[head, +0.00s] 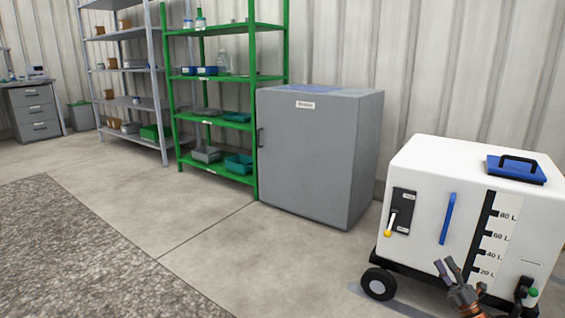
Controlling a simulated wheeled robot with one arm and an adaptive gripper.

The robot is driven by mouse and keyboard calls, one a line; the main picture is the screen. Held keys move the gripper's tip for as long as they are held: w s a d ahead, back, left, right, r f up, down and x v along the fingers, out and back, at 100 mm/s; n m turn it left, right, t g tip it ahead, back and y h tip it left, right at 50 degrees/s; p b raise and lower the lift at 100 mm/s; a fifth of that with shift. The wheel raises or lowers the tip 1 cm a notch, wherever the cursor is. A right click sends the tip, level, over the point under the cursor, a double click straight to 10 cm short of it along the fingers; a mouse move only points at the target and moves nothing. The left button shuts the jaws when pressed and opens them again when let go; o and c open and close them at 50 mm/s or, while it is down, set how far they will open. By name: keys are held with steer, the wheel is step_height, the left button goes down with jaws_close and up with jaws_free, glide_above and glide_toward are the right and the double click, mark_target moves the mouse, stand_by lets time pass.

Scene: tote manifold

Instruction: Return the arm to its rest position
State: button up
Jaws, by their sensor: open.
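My gripper (447,270) shows at the bottom right of the head view, its fingers pointing up and spread apart. It is open with nothing seen between the fingers. It is in front of the lower part of a white wheeled tote (425,165). From this one view I cannot tell how far apart they are. The tote has a blue lid with a black handle (517,165), a blue vertical bar (447,219), a lever with a yellow knob (388,233) and a litre scale (490,240). Most of my arm is outside the frame.
A grey cabinet (310,160) stands left of the tote against the wall. A green shelf (251,100) and a grey shelf (152,70) hold bins and jars. A desk with drawers (36,112) is far left. The floor and grey mat (80,260) are clear.

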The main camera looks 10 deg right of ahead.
steer(key=w+r+m+g+h+p, duration=0.2)
steer(key=w+r+m+h+p, duration=0.35)
steer(key=r, duration=0.45)
steer(key=w+r+m+g+h+p, duration=0.35)
steer(key=w+r+p, duration=0.25)
steer(key=w+r, duration=0.25)
steer(key=s+a+r+m+g+h+p, duration=0.25)
steer(key=r+p, duration=0.25)
steer(key=r, duration=0.3)
steer(key=s+a+r+m+g+h+p, duration=0.1)
steer(key=a+r+m+g+h+p, duration=0.3)
steer(key=r, duration=0.5)
steer(key=s+a+r+m+g+y+p, duration=0.1)
steer(key=s+a+r+m+g+p, duration=0.2)
steer(key=s+a+r+p, duration=0.6)
steer(key=s+a+r+m+g+y+p, duration=0.1)
steer(key=s+a+r+m+g+p, duration=0.3)
steer(key=s+a, duration=0.6)
steer(key=s+a+r+g+y+p, duration=0.1)
steer(key=s+a+r+g+p, duration=0.1)
steer(key=s, duration=1)
steer(key=s+a+r+m+g+y+p, duration=0.1)
steer(key=s+a+r+p, duration=0.3)
steer(key=s+a, duration=0.5)
steer(key=s+a+r+g+y+p, duration=0.2)
steer(key=s+a+p, duration=0.4)
steer(key=s, duration=1)
steer(key=shift+s+r+g, duration=0.15)
steer(key=shift+r+g, duration=0.25)
steer(key=shift+g, duration=0.5)
